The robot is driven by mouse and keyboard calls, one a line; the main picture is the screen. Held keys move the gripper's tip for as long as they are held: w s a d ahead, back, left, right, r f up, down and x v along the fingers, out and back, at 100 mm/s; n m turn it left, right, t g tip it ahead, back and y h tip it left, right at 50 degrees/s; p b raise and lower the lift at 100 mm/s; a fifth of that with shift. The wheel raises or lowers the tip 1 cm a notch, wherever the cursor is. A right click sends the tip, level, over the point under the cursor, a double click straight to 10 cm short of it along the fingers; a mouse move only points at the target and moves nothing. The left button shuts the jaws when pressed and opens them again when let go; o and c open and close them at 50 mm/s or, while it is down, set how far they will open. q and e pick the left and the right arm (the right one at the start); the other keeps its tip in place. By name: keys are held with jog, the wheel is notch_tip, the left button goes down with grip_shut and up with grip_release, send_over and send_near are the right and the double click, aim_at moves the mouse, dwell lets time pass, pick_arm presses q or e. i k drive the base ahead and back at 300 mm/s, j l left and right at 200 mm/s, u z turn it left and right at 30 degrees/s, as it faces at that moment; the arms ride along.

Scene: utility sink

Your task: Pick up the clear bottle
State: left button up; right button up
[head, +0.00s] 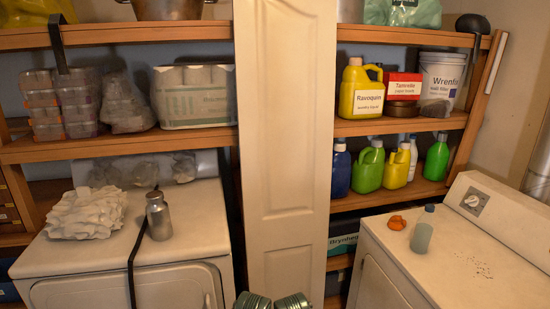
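The clear bottle (422,236) stands upright on the white machine at the right, near that machine's back left corner. It is see-through with a blue-green tint and has a dark cap. A small orange lump (397,222) lies just left of it on the same top.
The right machine's top (480,270) is mostly bare, with dark specks and a raised control panel (508,222) behind. A tall white door panel (287,150) stands mid-view. A metal bottle (159,218) and crumpled white cloth (87,212) sit on the left machine. Shelves hold jugs.

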aim_at(425, 225)
jog(key=i+j+z, duration=0.1)
jog(key=i+j, duration=0.45)
jog(key=i+z, duration=0.1)
jog(key=z, duration=1.4)
